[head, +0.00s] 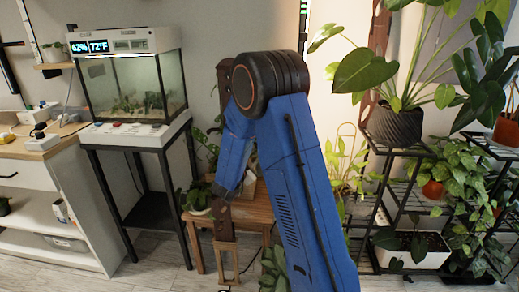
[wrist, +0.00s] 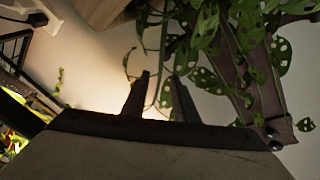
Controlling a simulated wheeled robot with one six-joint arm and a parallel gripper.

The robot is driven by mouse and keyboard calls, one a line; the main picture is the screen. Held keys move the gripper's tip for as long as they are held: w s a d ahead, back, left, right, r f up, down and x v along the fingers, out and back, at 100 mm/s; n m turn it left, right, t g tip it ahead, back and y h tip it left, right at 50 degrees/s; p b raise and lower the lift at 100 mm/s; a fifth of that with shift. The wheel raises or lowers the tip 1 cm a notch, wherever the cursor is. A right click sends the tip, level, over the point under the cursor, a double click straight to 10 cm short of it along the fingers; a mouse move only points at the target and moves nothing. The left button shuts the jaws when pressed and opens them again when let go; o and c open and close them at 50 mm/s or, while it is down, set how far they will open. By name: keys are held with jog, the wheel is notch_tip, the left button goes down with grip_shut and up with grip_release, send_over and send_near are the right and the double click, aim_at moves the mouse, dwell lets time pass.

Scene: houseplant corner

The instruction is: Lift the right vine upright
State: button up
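In the wrist view my gripper (wrist: 159,92) shows two dark fingers standing apart, so it is open. A thin green vine stem (wrist: 162,45) with holed leaves (wrist: 208,20) hangs across the upper middle. Part of it reaches down near the gap between the fingers; I cannot tell whether it touches them. A brown wooden plank (wrist: 258,75) stands to the right with leaves around it. I cannot tell which vine is the right one.
A wooden stool (head: 255,212) carries a small potted plant (head: 197,201) behind my arm. A glass terrarium (head: 125,85) on a black stand is at left. Black shelves (head: 405,205) with several plants crowd the right. Open floor (head: 155,270) lies at lower left.

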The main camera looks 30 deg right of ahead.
jog(key=x, duration=0.6)
jog(key=shift+w+d, duration=0.2)
jog(key=shift+d, duration=0.15)
grip_shut()
jog(key=shift+f, duration=0.1)
dwell(1.0)
